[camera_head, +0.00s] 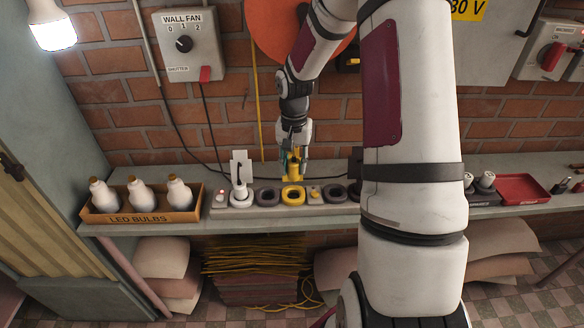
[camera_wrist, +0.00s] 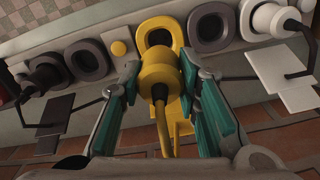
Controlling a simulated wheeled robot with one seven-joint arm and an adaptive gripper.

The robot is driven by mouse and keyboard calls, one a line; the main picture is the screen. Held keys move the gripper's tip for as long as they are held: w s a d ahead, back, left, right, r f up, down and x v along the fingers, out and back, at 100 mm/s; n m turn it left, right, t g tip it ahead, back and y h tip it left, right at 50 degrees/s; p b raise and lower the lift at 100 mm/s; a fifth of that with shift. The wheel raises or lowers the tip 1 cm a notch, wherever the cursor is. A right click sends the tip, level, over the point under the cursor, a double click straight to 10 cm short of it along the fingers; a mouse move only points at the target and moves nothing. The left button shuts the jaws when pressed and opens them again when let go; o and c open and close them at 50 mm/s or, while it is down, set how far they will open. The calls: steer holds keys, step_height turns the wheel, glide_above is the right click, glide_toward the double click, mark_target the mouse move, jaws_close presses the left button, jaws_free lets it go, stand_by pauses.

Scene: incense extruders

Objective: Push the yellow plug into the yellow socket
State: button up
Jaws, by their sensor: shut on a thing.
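The yellow plug (camera_wrist: 160,75) is held between the teal fingers of my gripper (camera_wrist: 160,97) in the wrist view, its yellow cord trailing back toward the camera. The yellow socket (camera_wrist: 154,32) is a ring on the grey socket strip, just beyond the plug, which covers its near part. In the head view my gripper (camera_head: 293,153) points down just behind the yellow socket (camera_head: 293,196), with a bit of the yellow plug (camera_head: 294,166) visible under the fingers. Whether plug and socket touch, I cannot tell.
On the strip, grey sockets (camera_head: 268,196) flank the yellow one. A white plug (camera_head: 241,190) sits in a white socket to the left, a dark plug (camera_wrist: 42,76) in another. A box of bulbs (camera_head: 142,217) stands left; a red tray (camera_head: 522,188) lies right. The brick wall is close behind.

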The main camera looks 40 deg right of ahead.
mark_target(293, 161)
steer(key=shift+f+b, duration=1.25)
steer(key=shift+f, duration=1.25)
steer(key=shift+a+f+b, duration=0.1)
steer(key=shift+f+b, duration=0.55)
steer(key=shift+f, duration=0.7)
steer(key=o, duration=1.2)
steer(key=shift+o, duration=0.2)
step_height(293, 161, up, 12)
steer(key=shift+f, duration=0.15)
